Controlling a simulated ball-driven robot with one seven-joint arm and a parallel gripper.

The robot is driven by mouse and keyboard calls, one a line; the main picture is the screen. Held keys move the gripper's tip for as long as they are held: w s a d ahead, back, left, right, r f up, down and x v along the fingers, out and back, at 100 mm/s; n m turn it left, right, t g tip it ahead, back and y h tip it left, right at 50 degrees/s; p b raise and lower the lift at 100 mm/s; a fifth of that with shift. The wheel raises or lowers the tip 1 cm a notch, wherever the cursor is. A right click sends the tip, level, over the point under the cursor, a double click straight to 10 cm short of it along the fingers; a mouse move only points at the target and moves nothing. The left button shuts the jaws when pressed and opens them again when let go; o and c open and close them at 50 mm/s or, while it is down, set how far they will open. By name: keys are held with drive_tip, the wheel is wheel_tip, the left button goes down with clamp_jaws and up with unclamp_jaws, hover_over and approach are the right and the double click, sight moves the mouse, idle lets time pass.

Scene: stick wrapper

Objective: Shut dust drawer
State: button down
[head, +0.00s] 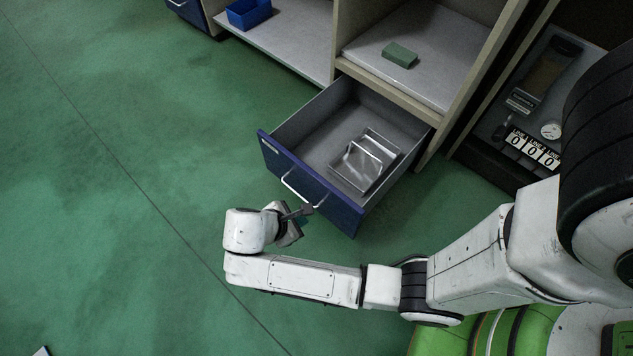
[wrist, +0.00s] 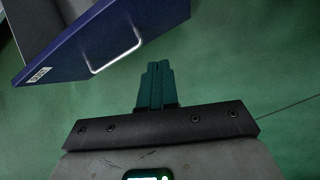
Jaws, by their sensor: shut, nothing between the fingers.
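The dust drawer (head: 313,192) is pulled out from under the cabinet, with a blue front panel and a pale metal handle (head: 297,186). A clear tray-like item (head: 365,160) lies inside it. My gripper (head: 306,210) is shut and empty, close in front of the drawer face near the handle's right end. In the wrist view the drawer's blue front (wrist: 80,45) and handle (wrist: 118,52) are at the upper left. My shut fingers (wrist: 157,68) point over the green floor, to the right of the handle.
Above the drawer is a cabinet shelf (head: 432,42) with a green block (head: 399,55). A blue bin (head: 248,13) sits on a shelf at upper left. A dark unit with a gauge (head: 551,130) and counters stands at right.

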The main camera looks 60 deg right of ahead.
drive_tip(key=w+r+n+h+p, duration=0.2)
drive_tip(key=w+r+n+h, duration=0.1)
drive_tip(key=w+n, duration=0.1)
drive_tip(key=b, duration=0.6)
approach(324, 187)
drive_tip(key=x, duration=0.5)
drive_tip(key=shift+a+f, duration=0.2)
drive_tip(key=shift+f, duration=0.25)
drive_tip(key=shift+s+d+r, duration=0.1)
drive_tip(key=shift+d+r, duration=0.05)
drive_tip(key=shift+d, duration=0.4)
